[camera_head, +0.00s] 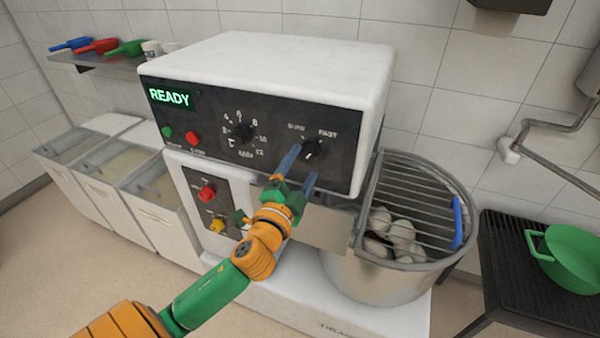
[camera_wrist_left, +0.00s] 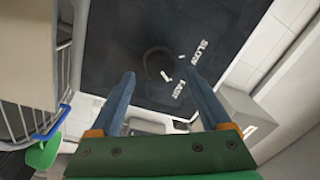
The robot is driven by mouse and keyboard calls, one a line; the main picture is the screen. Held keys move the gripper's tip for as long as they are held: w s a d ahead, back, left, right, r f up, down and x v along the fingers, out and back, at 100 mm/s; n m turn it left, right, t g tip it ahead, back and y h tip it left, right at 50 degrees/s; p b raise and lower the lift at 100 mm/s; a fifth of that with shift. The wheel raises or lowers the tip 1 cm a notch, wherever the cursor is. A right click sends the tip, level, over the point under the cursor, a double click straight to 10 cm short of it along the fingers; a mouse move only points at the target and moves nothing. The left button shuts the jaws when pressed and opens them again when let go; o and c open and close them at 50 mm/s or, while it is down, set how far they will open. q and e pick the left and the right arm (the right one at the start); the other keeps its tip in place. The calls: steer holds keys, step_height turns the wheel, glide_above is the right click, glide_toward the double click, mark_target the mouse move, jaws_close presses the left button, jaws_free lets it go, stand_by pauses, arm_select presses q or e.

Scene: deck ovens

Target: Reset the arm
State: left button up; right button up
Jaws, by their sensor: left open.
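My left arm (camera_head: 262,247), orange and green, reaches in from the lower left of the head view. My left gripper (camera_head: 302,167) has two blue fingers, open and empty, in front of the mixer's black control panel (camera_head: 275,120). The fingers lie close to the SLOW/FAST knob (camera_head: 313,149). In the left wrist view the knob (camera_wrist_left: 158,63) sits beyond and between the two spread fingertips (camera_wrist_left: 160,75), with a gap visible around it. Whether a finger touches the panel cannot be told. My right gripper is not seen.
A steel bowl (camera_head: 380,280) with a wire guard (camera_head: 415,185) and pale, egg-like lumps inside stands right of the panel. A green pot (camera_head: 570,258) sits on a dark rack at far right. Lidded bins (camera_head: 150,205) stand left. A green READY display (camera_head: 169,97) is lit.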

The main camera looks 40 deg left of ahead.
arm_select(q)
steer(key=v, duration=0.4)
steer(key=shift+b, duration=0.35)
steer(key=shift+a, duration=0.1)
